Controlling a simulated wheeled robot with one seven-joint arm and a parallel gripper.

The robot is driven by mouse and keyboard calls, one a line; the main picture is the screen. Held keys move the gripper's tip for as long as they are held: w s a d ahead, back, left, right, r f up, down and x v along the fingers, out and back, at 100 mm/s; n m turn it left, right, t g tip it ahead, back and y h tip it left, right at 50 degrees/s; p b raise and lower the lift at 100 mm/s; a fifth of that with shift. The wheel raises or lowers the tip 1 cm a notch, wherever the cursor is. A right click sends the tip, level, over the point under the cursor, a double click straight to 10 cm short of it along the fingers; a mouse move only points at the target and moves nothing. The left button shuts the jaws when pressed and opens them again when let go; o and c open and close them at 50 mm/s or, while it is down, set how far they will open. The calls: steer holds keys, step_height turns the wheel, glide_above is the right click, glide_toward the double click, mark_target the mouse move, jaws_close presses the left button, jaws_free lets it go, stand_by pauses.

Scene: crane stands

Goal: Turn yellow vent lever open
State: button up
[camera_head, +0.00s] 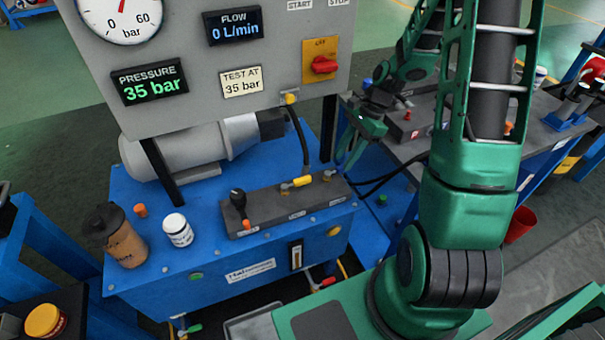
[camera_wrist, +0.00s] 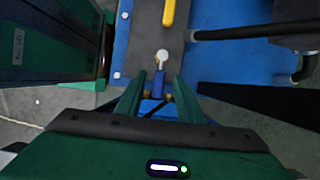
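The yellow vent lever (camera_head: 302,181) lies roughly along the dark valve block (camera_head: 268,213) on the blue power unit. In the wrist view the yellow lever (camera_wrist: 169,14) is at the top edge, partly cut off. My gripper (camera_head: 346,158) is just right of the block's right end in the head view. In the wrist view my gripper (camera_wrist: 158,97) has its two green fingers apart, short of the lever. A small round metal fitting (camera_wrist: 162,56) with a blue part lies ahead of the fingertips. I see nothing held.
A black-knobbed lever (camera_head: 238,197) stands on the block's left part. A black hose (camera_head: 300,135) drops to the block from the grey gauge panel (camera_head: 185,45). The displays read 35 bar and 0 L/min. A brown container (camera_head: 125,245) and white jar (camera_head: 178,231) stand left.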

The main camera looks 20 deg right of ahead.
steer(key=shift+w+a+f, duration=0.1)
steer(key=shift+a+f, duration=0.05)
steer(key=shift+a, duration=0.45)
glide_toward(302, 179)
steer(key=x, duration=0.5)
steer(key=shift+w+d, duration=0.1)
steer(key=shift+d, duration=0.15)
steer(key=shift+x, duration=1)
steer(key=shift+a+f, duration=0.4)
steer(key=shift+f, duration=0.15)
steer(key=shift+c, duration=0.3)
